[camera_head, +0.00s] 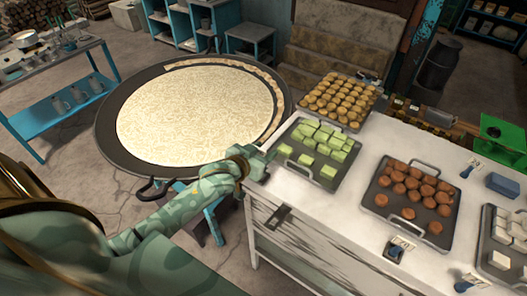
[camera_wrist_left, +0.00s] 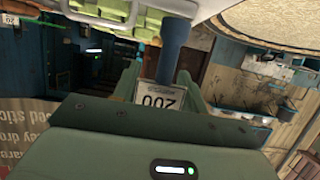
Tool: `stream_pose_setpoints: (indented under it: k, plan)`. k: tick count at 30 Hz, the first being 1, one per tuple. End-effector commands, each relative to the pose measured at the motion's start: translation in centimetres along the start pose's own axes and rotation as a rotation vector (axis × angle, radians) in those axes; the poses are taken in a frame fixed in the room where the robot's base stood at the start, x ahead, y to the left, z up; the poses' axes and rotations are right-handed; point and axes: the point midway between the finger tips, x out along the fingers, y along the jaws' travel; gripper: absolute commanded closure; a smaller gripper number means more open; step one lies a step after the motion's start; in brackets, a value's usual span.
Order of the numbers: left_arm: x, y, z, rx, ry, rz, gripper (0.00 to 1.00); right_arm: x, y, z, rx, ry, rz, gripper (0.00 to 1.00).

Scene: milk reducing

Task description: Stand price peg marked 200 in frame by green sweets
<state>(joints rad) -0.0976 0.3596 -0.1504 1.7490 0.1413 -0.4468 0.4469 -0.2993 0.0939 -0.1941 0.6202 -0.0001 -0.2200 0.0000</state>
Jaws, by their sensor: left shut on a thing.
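My left gripper (camera_head: 262,160) is at the left end of the white counter, beside the tray of green sweets (camera_head: 324,141). In the left wrist view the gripper (camera_wrist_left: 165,88) is shut on the price peg, which has a blue post (camera_wrist_left: 178,42) and a white card marked 200 (camera_wrist_left: 158,97), seen upside down. In the head view the peg is too small and covered to make out. Pale green pieces show at the top of the left wrist view. My right gripper is not in view.
A tray of round brown sweets (camera_head: 380,200) and a tray of golden sweets (camera_head: 339,98) stand on the counter (camera_head: 300,195). A large round pan (camera_head: 110,135) is left of the counter.

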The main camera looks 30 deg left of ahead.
Motion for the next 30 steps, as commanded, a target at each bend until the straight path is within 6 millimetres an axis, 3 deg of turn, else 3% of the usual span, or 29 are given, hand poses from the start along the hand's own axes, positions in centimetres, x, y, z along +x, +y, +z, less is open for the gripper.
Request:
stream_pose_setpoints:
  k: [8,16,30]
  plan:
    - [0.9,0.0,2.5,0.001,0.0,0.001,0.79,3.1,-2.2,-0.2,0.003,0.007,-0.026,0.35]
    - [1.5,0.0,4.2,0.001,0.0,0.0,0.79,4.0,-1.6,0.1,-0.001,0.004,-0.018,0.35]
    - [1.6,0.0,4.3,0.001,0.001,0.0,0.79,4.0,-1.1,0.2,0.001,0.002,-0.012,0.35]
